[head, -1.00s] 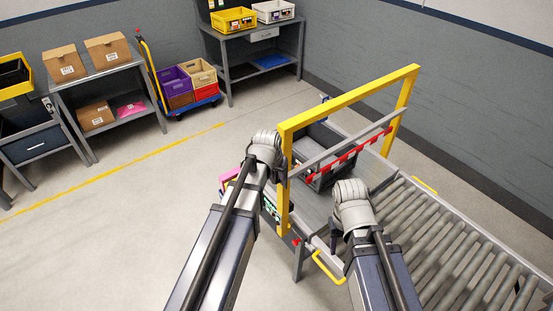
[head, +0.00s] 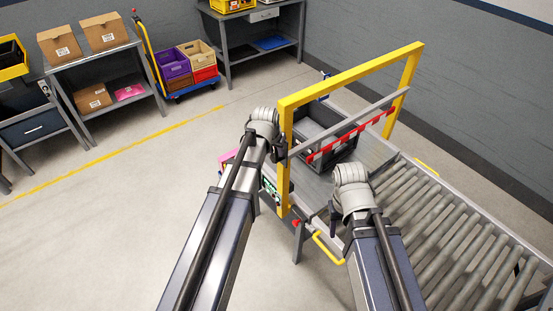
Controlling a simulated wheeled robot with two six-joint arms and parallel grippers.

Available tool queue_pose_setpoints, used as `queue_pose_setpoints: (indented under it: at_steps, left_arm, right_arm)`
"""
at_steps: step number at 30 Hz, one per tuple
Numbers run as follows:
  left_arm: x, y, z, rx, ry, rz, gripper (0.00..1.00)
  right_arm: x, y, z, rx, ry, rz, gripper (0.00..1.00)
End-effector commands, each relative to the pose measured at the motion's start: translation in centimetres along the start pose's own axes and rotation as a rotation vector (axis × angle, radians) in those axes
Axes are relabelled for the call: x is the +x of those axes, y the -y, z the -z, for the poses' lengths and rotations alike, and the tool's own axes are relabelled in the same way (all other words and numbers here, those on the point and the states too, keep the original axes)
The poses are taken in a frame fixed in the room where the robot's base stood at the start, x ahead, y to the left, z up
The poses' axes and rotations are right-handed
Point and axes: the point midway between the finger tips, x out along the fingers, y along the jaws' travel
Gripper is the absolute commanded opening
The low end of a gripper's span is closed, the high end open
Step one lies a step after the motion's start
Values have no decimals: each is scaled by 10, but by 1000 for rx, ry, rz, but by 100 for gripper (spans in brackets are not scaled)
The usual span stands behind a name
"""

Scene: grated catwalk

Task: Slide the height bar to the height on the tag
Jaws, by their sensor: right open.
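My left gripper (head: 280,150) is a small dark shape at the gate's left post, beside the bar's left end. My arm hides most of it, so I cannot tell whether it grips the bar. My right gripper (head: 333,218) is open and mostly hidden behind its wrist, low over the conveyor's near edge. A small panel with green marks (head: 270,190) shows by the left post. No height is readable on a tag.
A dark grey tote (head: 338,150) sits on the conveyor by the gate. The roller conveyor (head: 445,235) runs to the lower right. A yellow handle (head: 328,247) sticks out at its near side. Shelves and a cart (head: 180,95) stand far back left; floor between is clear.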

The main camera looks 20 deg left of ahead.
Motion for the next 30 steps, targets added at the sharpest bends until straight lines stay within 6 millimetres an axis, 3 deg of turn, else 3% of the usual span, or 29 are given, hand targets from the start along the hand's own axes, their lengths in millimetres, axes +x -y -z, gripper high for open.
queue_pose_setpoints:
  at_steps: [1,4,15,23,30]
  left_arm:
    - [14,0,-1,0,0,0,30]
    - [22,0,-1,0,0,0,30]
    - [25,0,0,0,0,0,30]
    - [25,0,0,0,0,0,0]
    - [25,0,0,0,0,0,0]
  right_arm:
    - [13,1,1,1,0,0,50]
    - [21,2,1,2,-1,0,50]
    - [23,2,2,2,-1,0,50]
    - [23,2,2,2,-1,0,50]
    - [23,2,2,2,-1,0,50]
